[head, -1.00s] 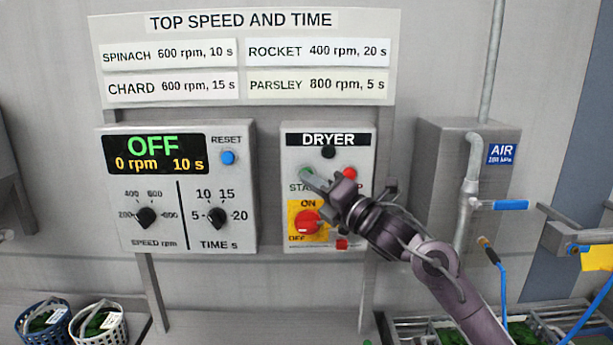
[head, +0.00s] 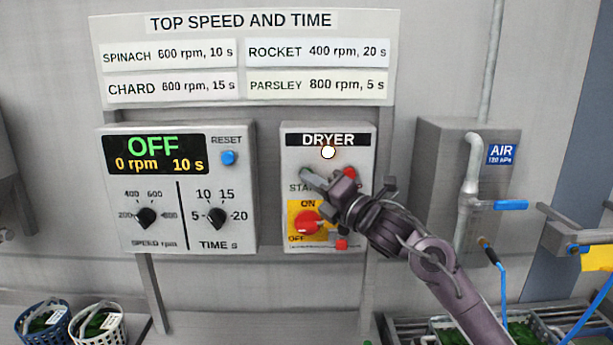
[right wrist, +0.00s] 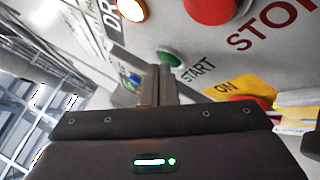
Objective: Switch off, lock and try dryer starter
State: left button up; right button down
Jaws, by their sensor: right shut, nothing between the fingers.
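The dryer starter (head: 286,160) is a grey box on the wall. Its lamp (head: 328,152) glows white in the head view and amber-white in the right wrist view (right wrist: 131,9). My right gripper (head: 308,176) is shut and empty, its tips at the green START button, which shows in the right wrist view (right wrist: 169,57). Whether the tips press it I cannot tell. The red STOP button (head: 349,172) is partly hidden by the gripper. The red rotary switch (head: 306,222) sits on a yellow ON/OFF plate; its exact setting is unclear. A small red item (head: 341,244) shows below my wrist. My left gripper is out of view.
A control box (head: 248,190) left of the starter reads OFF, 0 rpm, 10 s. A speed chart (head: 245,19) hangs above. An air box (head: 440,180) with pipe and blue valve handle (head: 511,205) stands to the right. Baskets of greens (head: 97,325) sit lower left.

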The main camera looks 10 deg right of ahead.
jog(key=shift+s+a+b, duration=0.1)
jog(key=shift+s+b, duration=0.25)
jog(key=shift+s, duration=0.45)
jog(key=s, duration=0.2)
jog(key=s+a+b, duration=0.1)
jog(key=s, duration=0.2)
jog(key=shift+b, duration=0.3)
dwell(0.6)
